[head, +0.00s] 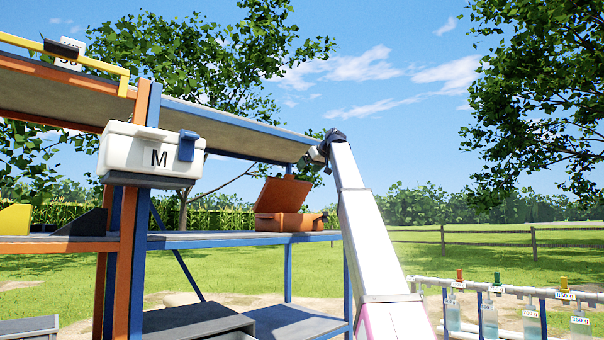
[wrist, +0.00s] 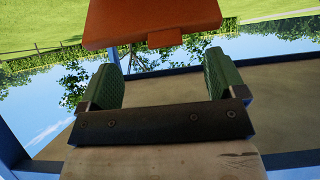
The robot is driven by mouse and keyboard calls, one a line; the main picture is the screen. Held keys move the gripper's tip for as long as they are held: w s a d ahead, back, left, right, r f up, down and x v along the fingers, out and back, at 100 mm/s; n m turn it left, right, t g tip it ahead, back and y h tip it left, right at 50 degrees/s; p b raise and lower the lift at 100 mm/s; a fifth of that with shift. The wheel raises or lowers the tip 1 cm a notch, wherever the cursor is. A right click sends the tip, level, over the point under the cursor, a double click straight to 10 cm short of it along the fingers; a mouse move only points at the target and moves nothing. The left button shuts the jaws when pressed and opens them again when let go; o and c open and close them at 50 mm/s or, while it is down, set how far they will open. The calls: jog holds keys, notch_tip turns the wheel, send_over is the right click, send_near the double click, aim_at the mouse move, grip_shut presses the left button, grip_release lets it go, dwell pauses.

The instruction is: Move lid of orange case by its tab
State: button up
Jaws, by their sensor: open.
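The orange case (head: 288,223) sits on the blue-framed shelf, right of centre in the head view. Its lid (head: 281,195) stands raised, tilted up from the box. In the wrist view the lid (wrist: 150,18) fills the top middle, and its tab (wrist: 168,38) sticks out from the lower edge. My gripper (wrist: 163,82) is open, its two green fingers wide apart with nothing between them. The tab lies beyond the fingertips, apart from them, roughly in line with the gap. In the head view my wrist is above and right of the case; the fingers are hard to make out.
The upper shelf (head: 215,122) runs above the case, close to my wrist. A white case marked M (head: 125,154) is on a bracket at the left. Sample bottles (head: 490,320) hang from a rail at the lower right. The shelf left of the orange case is clear.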

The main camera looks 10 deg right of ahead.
jog(key=s+d, duration=0.6)
jog(key=s, duration=0.2)
